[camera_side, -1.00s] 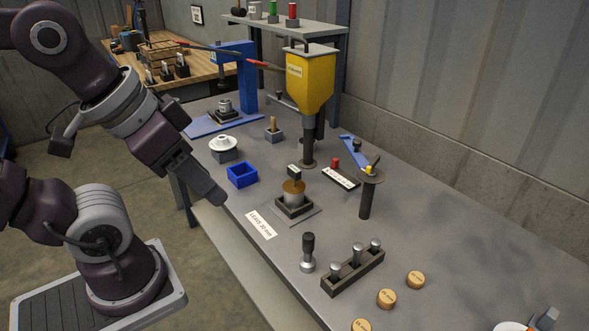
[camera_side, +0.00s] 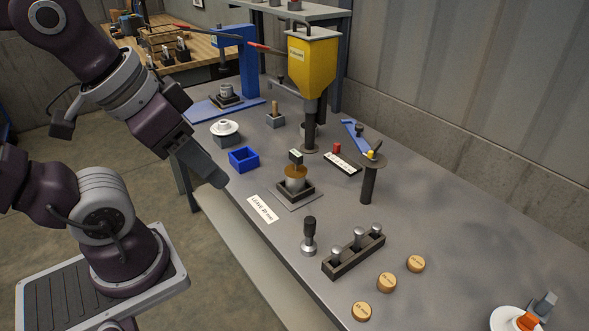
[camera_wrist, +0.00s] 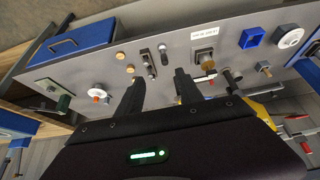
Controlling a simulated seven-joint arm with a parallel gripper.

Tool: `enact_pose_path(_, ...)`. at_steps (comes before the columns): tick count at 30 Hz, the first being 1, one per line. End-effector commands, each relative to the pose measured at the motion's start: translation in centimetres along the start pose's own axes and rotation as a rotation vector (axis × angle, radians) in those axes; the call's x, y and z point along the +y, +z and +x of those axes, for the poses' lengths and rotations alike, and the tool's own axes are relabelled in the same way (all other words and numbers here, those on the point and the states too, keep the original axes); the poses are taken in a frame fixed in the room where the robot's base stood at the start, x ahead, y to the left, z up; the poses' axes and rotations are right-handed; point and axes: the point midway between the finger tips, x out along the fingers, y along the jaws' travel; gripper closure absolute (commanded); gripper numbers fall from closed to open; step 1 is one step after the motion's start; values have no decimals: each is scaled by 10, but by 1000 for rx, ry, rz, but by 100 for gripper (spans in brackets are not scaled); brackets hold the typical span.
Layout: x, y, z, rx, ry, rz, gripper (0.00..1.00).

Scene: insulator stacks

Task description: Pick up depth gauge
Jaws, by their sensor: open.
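No part is clearly marked as the depth gauge. A small dark block with a pale label (camera_side: 296,157) stands on a stem above a brown-topped cup (camera_side: 295,180) in a dark square holder, and may be it. That cup also shows in the wrist view (camera_wrist: 207,57). A white card reading "LEAVE 20 mm" (camera_side: 262,208) lies in front of it. My gripper (camera_side: 217,180) hangs at the bench's near edge, left of the cup and apart from it. In the wrist view my gripper (camera_wrist: 158,92) has its two dark fingers apart, with nothing between them.
A blue open box (camera_side: 243,159) stands nearest my gripper. A black-handled tool (camera_side: 309,238), a rack of metal plugs (camera_side: 354,256) and wooden discs (camera_side: 387,282) lie toward the front.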

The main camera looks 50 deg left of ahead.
Motion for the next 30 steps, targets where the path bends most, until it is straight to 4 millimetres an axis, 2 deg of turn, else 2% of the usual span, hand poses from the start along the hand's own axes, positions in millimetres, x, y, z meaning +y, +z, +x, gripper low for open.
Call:
enact_pose_path(8, 0, 0, 0, -2, 0, -3, 56)
enact_pose_path(11, -5, -13, 5, -56, 5, -80, 56)
enact_pose_path(13, -15, -32, 17, -144, -11, -213, 56)
enact_pose_path(17, -45, -72, 66, -323, -172, -531, 56)
enact_pose_path(22, -95, -100, 150, -381, -604, -856, 56)
enact_pose_path(24, -117, -108, 182, -312, -819, -940, 56)
enact_pose_path(26, -135, -116, 205, -202, -1000, -984, 56)
enact_pose_path(30, -162, -147, 244, 211, -1323, -981, 56)
